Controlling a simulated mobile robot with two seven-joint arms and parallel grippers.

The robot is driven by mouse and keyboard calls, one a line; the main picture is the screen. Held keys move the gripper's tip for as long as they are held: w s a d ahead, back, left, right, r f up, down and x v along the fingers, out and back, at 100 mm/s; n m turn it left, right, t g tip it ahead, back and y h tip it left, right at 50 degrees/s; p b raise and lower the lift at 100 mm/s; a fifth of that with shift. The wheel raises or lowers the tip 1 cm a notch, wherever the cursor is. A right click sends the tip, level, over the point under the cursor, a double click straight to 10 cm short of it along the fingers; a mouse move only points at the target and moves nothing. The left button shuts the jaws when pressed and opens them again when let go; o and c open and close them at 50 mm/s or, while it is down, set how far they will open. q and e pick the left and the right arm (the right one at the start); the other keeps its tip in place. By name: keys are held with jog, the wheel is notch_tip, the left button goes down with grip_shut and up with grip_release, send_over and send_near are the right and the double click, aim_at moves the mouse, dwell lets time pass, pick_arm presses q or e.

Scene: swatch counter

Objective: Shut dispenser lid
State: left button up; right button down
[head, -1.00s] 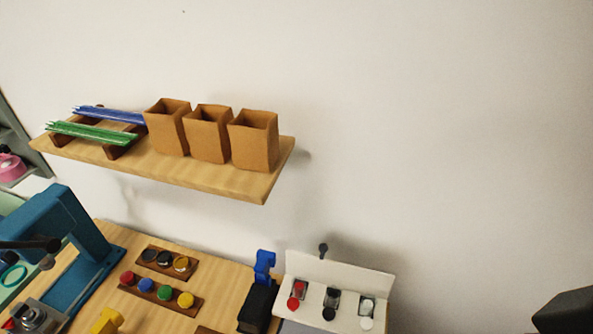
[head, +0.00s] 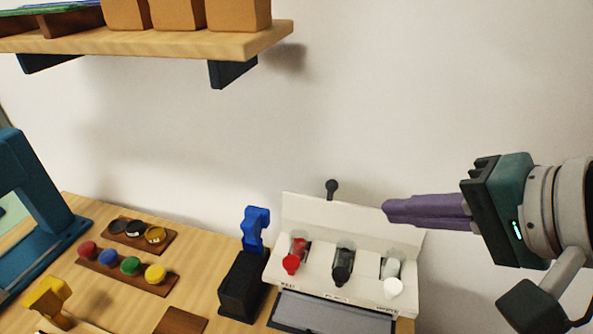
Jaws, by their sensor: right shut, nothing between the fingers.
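The white dispenser (head: 318,279) stands at the back right of the counter. Its lid (head: 310,213) stands raised at the back, with a dark round knob (head: 332,187) showing above its top edge. Red, black and white dispensing parts sit in its top and front. My right gripper (head: 388,212) comes in from the right with its purple fingers shut and empty. The fingertips overlap the right part of the raised lid in the picture; I cannot tell whether they touch it. My left gripper is not in view.
A black block with a blue clip (head: 255,230) stands just left of the dispenser. Wooden holders with coloured pots (head: 130,266) lie further left. A wooden shelf (head: 150,42) with brown boxes juts from the wall above. A grey tray (head: 330,312) lies in front of the dispenser.

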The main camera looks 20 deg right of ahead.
aim_at(353, 208)
pick_arm(q)
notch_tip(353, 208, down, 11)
jog(key=b, duration=0.7)
jog(key=shift+b, duration=0.4)
pick_arm(e)
jog(key=w+f+m+t, duration=0.2)
jog(key=w+f+m, duration=0.2)
jog(key=w, duration=0.3)
jog(key=w+d+f+m+t, duration=0.1)
jog(key=w+f+m, duration=0.2)
jog(key=w+f, duration=0.2)
jog(key=w, duration=0.3)
jog(key=shift+f+m+t, duration=0.15)
jog(key=shift+m+t, duration=0.25)
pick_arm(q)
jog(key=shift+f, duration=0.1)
